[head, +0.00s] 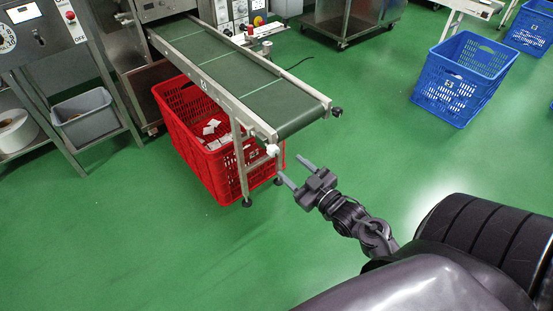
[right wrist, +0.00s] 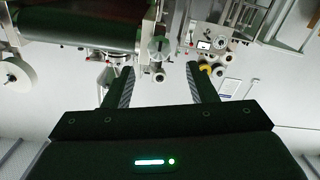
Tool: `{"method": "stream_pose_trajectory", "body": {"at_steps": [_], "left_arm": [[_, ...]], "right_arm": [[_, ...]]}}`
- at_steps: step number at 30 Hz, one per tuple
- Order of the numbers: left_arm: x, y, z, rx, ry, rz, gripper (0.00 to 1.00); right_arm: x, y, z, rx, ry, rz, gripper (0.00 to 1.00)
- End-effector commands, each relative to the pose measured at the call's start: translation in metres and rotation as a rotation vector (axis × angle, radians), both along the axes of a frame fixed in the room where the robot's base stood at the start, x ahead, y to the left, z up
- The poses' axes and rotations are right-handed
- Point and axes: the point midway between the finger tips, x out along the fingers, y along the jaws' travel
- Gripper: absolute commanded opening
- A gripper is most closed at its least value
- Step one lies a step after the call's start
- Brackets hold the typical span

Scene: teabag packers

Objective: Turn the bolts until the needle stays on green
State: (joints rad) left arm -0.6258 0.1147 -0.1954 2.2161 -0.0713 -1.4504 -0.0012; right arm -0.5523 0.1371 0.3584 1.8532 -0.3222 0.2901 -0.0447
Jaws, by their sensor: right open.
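Two bolt knobs sit at the near end of the green conveyor (head: 250,85). One is a white knob (head: 272,150) on the near left corner, the other a black knob (head: 337,112) on the right corner. My right gripper (head: 292,168) is open and empty, just to the right of and below the white knob, apart from it. In the right wrist view the spread fingers (right wrist: 160,80) point towards metal fittings (right wrist: 158,50) beside a dark roller (right wrist: 85,28). A round dial (head: 6,40) is cut off at the far left; I cannot make out its needle. My left gripper is out of view.
A red crate (head: 185,137) with white packets stands under the conveyor, beside its metal leg (head: 238,160). A grey bin (head: 82,117) sits on a rack at left. Blue crates (head: 440,105) stand at right. The green floor in front is clear.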

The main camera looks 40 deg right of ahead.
Motion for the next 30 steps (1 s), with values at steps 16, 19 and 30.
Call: {"method": "stream_pose_trajectory", "body": {"at_steps": [16, 19, 30], "left_arm": [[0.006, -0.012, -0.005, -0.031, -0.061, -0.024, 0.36], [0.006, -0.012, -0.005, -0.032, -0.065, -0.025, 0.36], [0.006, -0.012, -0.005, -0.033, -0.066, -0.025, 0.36]], "right_arm": [[0.072, 0.005, 0.001, -0.001, -0.003, 0.000, 0.52], [0.075, 0.006, 0.001, -0.001, -0.001, 0.000, 0.52], [0.075, 0.006, 0.001, -0.001, -0.001, 0.000, 0.32]]}}
